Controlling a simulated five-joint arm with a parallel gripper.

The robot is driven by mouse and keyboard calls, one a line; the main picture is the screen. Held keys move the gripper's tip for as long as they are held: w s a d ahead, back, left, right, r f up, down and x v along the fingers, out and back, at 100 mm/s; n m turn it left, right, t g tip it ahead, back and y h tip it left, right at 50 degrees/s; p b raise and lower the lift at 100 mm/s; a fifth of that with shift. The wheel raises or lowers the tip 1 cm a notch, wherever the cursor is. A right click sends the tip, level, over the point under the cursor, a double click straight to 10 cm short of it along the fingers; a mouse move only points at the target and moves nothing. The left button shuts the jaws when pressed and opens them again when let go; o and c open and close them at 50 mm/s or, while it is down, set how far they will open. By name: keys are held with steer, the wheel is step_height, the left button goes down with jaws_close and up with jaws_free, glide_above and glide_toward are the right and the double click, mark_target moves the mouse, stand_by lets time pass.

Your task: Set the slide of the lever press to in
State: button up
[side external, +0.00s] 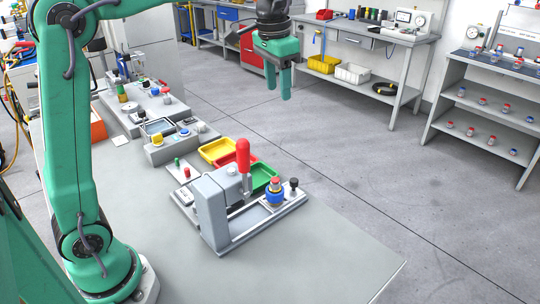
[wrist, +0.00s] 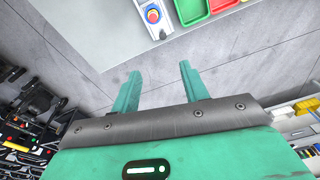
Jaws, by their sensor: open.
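The lever press (side external: 212,208) stands on the grey table, with its red lever handle (side external: 243,157) upright. Its slide, with a black knob (side external: 293,184) and a blue holder (side external: 274,197) carrying a red-topped part, sits at the right end of the base, out beside the press head. The wrist view shows the round holder (wrist: 152,14) and the black knob (wrist: 161,34) at the top edge; the rest of the press is out of frame. My gripper (side external: 284,92) is open and empty, high above and beyond the press; its fingers (wrist: 158,80) are apart in the wrist view.
Yellow, red and green trays (side external: 264,176) lie just behind the press. Small fixtures (side external: 165,148) stand along the table at the back left. The table front (side external: 310,265) is clear. Shelves and a workbench stand beyond the open floor.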

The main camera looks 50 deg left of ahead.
steer(key=w+f, duration=0.2)
steer(key=w, duration=0.1)
steer(key=g, duration=0.1)
glide_above(293, 180)
steer(key=shift+m, duration=0.3)
step_height(293, 180, down, 21)
steer(key=shift+f, duration=3.85)
jaws_close()
